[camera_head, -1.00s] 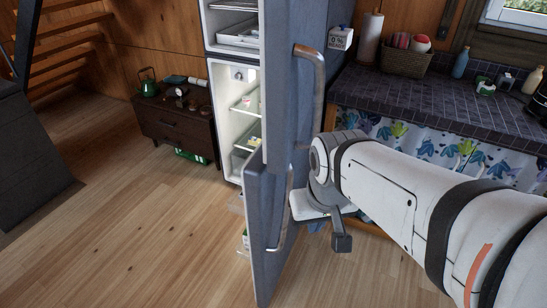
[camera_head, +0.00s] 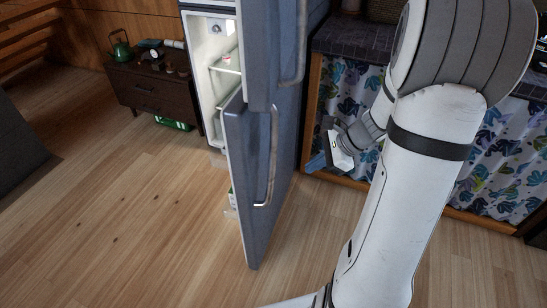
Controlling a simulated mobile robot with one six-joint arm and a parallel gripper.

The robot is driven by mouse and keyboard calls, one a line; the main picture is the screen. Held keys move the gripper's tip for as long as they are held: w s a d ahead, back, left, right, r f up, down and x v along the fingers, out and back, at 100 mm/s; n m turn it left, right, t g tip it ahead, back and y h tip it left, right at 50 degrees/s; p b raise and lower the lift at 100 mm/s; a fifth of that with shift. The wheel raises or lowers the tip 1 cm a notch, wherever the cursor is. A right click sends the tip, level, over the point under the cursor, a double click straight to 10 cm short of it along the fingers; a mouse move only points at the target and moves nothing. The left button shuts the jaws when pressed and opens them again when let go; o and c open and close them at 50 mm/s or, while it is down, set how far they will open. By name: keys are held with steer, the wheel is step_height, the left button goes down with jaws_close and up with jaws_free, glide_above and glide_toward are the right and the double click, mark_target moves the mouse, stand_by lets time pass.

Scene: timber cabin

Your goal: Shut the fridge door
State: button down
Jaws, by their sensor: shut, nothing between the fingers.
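The fridge stands open at centre left, its lit white interior (camera_head: 211,62) showing shelves with a few items. A blue-grey upper door (camera_head: 262,55) and a lower door (camera_head: 252,165) both stand swung out toward me, each with a long metal handle on its right face. The lower door sticks out further at the bottom. My gripper (camera_head: 317,163) is to the right of the lower door, apart from it in the picture, near the curtained counter. It is shut and empty, and its fingertips are small and partly dark.
A dark wooden cabinet (camera_head: 154,92) with a green kettle (camera_head: 121,46) stands left of the fridge. A tiled counter (camera_head: 352,37) with a leaf-patterned curtain (camera_head: 494,160) lies to the right, partly behind my arm. The wooden floor (camera_head: 120,215) is clear at front left.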

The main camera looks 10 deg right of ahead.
steer(key=w+d+f+m+t, duration=0.1)
steer(key=w+d+f+m, duration=0.1)
steer(key=d+f+m, duration=0.2)
steer(key=w+a+f+b, duration=0.3)
steer(key=w+a+f, duration=0.2)
steer(key=a+f, duration=0.2)
steer(key=shift+w+a+t, duration=0.3)
steer(key=shift+w+a, duration=0.1)
steer(key=shift+a, duration=1)
steer(key=shift+w, duration=0.1)
